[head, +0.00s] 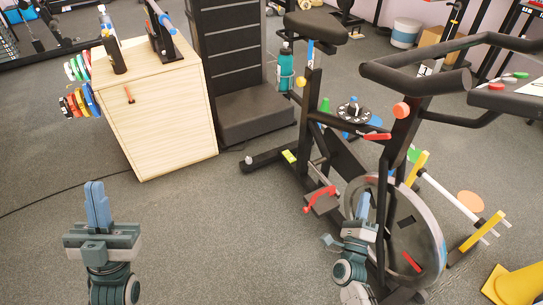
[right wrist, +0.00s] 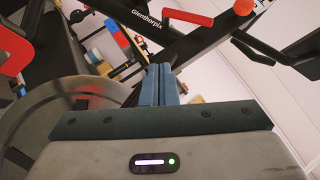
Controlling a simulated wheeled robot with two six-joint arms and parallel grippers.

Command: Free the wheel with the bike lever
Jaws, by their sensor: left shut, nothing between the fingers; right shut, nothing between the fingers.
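The exercise bike's wheel (head: 437,226) is a grey disc low on the black frame; part of it shows at left in the right wrist view (right wrist: 45,120). A red lever (head: 377,136) sticks out from the frame under an orange-red knob (head: 401,110). In the right wrist view the red lever (right wrist: 187,16) is at the top, beyond my fingers. My right gripper (head: 363,207) is shut and empty in front of the wheel, below the lever and apart from it. My left gripper (head: 97,205) is shut and empty over open floor at left.
A red pedal part (head: 319,198) juts from the bike left of my right gripper. A wooden cabinet (head: 160,115) stands at back left with coloured plates on its side. A yellow object (head: 517,285) lies at lower right.

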